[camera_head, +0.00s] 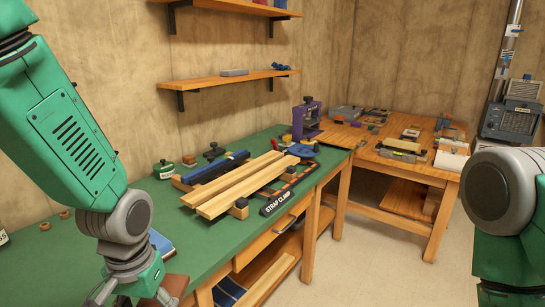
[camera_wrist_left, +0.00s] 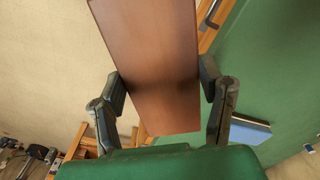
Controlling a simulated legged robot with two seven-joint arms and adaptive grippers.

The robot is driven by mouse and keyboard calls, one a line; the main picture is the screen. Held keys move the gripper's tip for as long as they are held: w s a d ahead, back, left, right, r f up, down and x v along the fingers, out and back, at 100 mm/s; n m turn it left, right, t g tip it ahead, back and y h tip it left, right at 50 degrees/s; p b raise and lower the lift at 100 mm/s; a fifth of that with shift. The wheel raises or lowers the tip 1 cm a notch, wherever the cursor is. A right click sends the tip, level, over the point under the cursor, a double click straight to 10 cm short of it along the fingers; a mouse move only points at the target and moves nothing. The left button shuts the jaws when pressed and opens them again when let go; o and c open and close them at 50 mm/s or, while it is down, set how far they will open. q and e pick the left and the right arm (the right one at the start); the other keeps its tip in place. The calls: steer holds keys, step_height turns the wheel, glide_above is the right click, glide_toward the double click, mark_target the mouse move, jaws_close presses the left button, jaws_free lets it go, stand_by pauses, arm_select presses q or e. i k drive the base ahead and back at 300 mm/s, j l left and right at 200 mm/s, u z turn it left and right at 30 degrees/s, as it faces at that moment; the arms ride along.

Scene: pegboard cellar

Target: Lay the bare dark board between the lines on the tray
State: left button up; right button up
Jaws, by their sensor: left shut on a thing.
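The bare dark board (camera_wrist_left: 150,55) is a smooth red-brown plank, held between the two fingers of my left gripper (camera_wrist_left: 161,82). In the head view the gripper (camera_head: 134,294) is at the bottom left, and a piece of the board (camera_head: 172,287) shows beside it, over the front edge of the green bench. A flat blue thing (camera_head: 160,243) lies on the bench behind my left wrist; it also shows in the wrist view (camera_wrist_left: 250,131). I cannot tell whether it is the tray, and I see no lines. My right gripper is out of view; only its arm shows.
A green tin (camera_head: 163,170) stands near the wall. A wooden bench (camera_head: 405,160) with tools is beyond. The bench's left part is mostly clear.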

mark_target(336, 137)
steer(key=i+l+z, duration=0.1)
steer(key=i+l, duration=0.15)
steer(key=i+l+z, duration=0.1)
steer(key=i, duration=0.4)
steer(key=i+l+z, duration=0.1)
steer(key=i+l, duration=0.15)
steer(key=i, duration=0.15)
steer(key=i+l, duration=0.2)
steer(key=i, duration=0.25)
steer(key=i+l, duration=0.2)
steer(key=i, duration=0.25)
steer(key=i+l, duration=0.2)
steer(key=i, duration=0.25)
steer(key=i+l, duration=0.2)
steer(key=i, duration=0.25)
steer(key=i+l, duration=0.2)
steer(key=i, duration=0.25)
steer(key=i+l, duration=0.2)
steer(key=i, duration=0.25)
